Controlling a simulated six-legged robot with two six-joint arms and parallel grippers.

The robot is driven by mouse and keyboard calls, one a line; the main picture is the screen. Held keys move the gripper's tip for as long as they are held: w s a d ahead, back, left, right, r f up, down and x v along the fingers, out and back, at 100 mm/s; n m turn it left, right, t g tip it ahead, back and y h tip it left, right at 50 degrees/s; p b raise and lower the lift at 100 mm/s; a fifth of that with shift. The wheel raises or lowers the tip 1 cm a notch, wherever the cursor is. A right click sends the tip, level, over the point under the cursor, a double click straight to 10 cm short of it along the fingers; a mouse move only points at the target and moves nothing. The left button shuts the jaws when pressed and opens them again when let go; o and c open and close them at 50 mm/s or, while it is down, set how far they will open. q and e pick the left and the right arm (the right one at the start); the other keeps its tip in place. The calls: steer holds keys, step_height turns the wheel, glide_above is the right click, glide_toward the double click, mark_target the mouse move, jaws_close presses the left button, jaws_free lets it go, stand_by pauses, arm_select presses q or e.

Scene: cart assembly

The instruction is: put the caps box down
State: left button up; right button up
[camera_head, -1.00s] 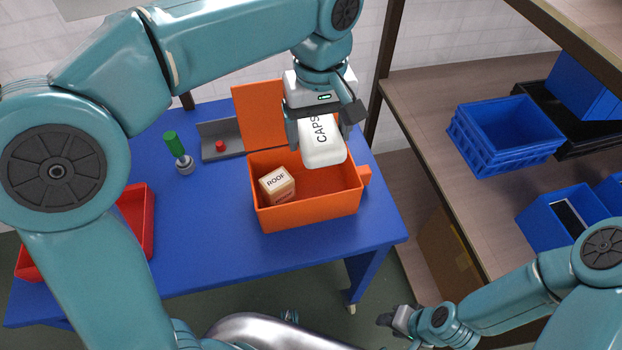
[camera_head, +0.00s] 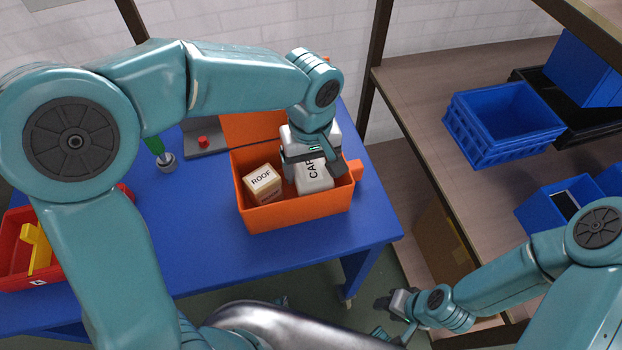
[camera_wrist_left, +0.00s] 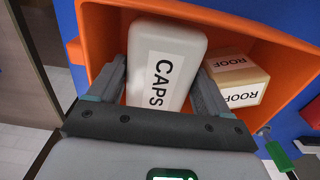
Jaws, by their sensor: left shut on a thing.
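The caps box (camera_head: 314,180) is white with the label CAPS. It is inside the orange box (camera_head: 292,214), in its right part. My left gripper (camera_head: 311,172) reaches down into the orange box and is shut on the caps box. In the left wrist view the caps box (camera_wrist_left: 165,66) sits between the two fingers (camera_wrist_left: 160,88). I cannot tell whether its underside touches the floor of the orange box. My right gripper (camera_head: 395,304) is low at the bottom right, small and away from the table; its fingers are unclear.
A tan ROOF box (camera_head: 262,184) stands left of the caps box in the orange box. A red tray (camera_head: 18,252) with a yellow part, a green-handled tool (camera_head: 157,148) and a grey fixture with a red button (camera_head: 202,141) are on the blue table (camera_head: 200,235). Blue crates (camera_head: 500,140) fill shelves at right.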

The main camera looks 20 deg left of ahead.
mark_target(311, 165)
arm_select(q)
steer(key=shift+w+f, duration=0.1)
steer(key=shift+f, duration=2.5)
steer(key=shift+b, duration=0.3)
steer(key=shift+f, duration=0.15)
steer(key=o, duration=0.8)
steer(key=shift+o, duration=0.2)
steer(key=shift+r, duration=0.5)
step_height(311, 165, up, 11)
steer(key=shift+r+p, duration=0.15)
steer(key=shift+p, duration=0.7)
